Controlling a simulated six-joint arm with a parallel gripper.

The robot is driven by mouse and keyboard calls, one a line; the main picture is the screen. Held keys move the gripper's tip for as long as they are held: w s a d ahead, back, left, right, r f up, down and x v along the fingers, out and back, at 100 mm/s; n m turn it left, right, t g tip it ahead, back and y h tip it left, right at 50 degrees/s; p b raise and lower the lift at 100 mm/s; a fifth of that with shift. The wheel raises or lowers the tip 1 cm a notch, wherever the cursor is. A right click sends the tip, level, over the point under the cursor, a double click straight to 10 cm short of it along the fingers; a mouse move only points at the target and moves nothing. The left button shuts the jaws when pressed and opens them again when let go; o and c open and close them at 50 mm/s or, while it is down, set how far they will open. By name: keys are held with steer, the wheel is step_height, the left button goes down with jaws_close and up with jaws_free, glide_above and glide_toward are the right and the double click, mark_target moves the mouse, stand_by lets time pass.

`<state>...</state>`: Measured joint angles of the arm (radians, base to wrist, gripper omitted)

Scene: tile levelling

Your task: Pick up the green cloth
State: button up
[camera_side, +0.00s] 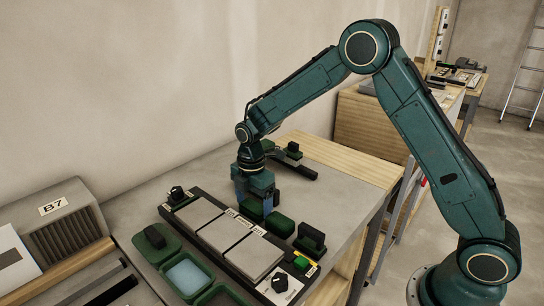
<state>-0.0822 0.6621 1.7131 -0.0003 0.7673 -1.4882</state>
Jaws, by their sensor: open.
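My gripper (256,203) is open and points down over the far edge of the dark board, behind the grey tiles. A dark green block-like piece (251,212) shows just below the jaws, and a second dark green piece (280,225) lies to its right. I cannot tell which of these, if either, is the green cloth, or whether the jaws touch anything.
Grey tiles (224,234) lie in a row on the dark board. Green trays (168,251) stand at the front left, one holding a pale blue fill. A black-handled tool (310,238) stands at the right. A grey vented box (62,228) is at the far left.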

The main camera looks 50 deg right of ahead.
mark_target(253, 205)
steer(key=shift+c, duration=0.5)
steer(key=c, duration=0.6)
steer(key=shift+r, duration=0.1)
steer(key=shift+c, duration=0.2)
step_height(253, 205, up, 20)
stand_by(0.7)
